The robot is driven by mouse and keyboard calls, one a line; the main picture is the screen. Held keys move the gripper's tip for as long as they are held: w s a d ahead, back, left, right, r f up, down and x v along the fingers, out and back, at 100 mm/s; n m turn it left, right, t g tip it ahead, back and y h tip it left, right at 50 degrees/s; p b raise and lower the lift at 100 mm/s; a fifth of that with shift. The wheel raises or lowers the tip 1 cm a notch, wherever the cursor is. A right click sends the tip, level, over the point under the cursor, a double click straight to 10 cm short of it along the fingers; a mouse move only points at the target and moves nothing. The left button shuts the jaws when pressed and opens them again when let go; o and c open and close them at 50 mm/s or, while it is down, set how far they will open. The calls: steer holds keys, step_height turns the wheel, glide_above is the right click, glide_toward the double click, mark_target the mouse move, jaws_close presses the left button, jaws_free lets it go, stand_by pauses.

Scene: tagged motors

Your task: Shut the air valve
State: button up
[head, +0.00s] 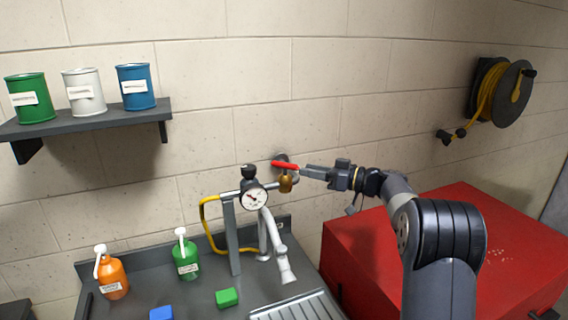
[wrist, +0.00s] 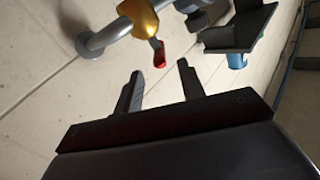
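The air valve has a brass body (head: 286,184) and a red lever (head: 285,165) on the pipe near the wall, right of a round gauge (head: 254,197). In the head view the lever lies nearly level above the brass body. My gripper (head: 304,172) is beside the lever's right end. In the wrist view the brass body (wrist: 140,18) is at the top and the red lever (wrist: 160,52) shows foreshortened. The lever is just beyond the gap between my fingertips (wrist: 160,68). The fingers are apart with nothing between them, and I see no contact.
A red cabinet (head: 430,235) stands below my arm. A hose reel (head: 500,92) hangs on the right wall. A shelf (head: 90,119) holds three cans at left. The grey bench (head: 205,290) bears orange and green bottles and small blocks. A yellow hose (head: 208,225) loops left of the gauge.

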mark_target(294, 167)
steer(key=p+x, duration=0.1)
steer(key=x, duration=0.7)
steer(key=shift+p, duration=0.35)
jaws_close()
